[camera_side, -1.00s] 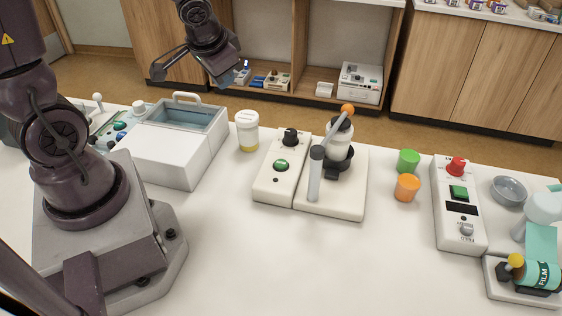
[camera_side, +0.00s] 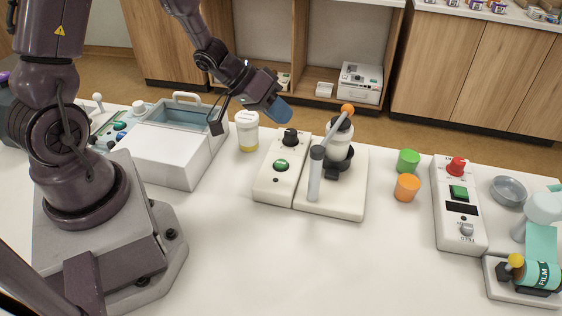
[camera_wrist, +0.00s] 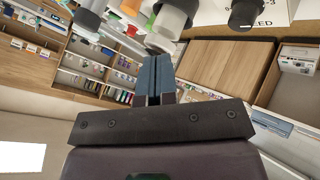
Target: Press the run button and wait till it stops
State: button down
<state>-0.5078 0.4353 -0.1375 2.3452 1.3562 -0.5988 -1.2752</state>
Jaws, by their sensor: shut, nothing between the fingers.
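A white control box (camera_side: 264,188) stands mid-table in the side view. It has a green button (camera_side: 281,165) on its top and a black knob (camera_side: 290,138) behind it. Its knob (camera_wrist: 243,14) shows at the top of the wrist view. A white base (camera_side: 335,208) adjoins it, carrying a grey post (camera_side: 315,175) and a white bottle in a dark holder (camera_side: 338,155). My gripper (camera_side: 284,112) is shut and empty, its blue fingers above and behind the control box, apart from it. Its fingers (camera_wrist: 153,75) are together in the wrist view. I cannot read any label on the green button.
A second white box (camera_side: 457,222) at the right has a red knob (camera_side: 456,166) and green switch. Green (camera_side: 408,161) and orange (camera_side: 407,187) cups stand between. A yellow-labelled jar (camera_side: 247,132) and a lidded bath (camera_side: 170,155) are left. The front table is clear.

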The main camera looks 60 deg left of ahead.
aim_at(280, 161)
jog(key=shift+f, duration=4.45)
jog(key=shift+f, duration=0.1)
jog(key=shift+f, duration=0.3)
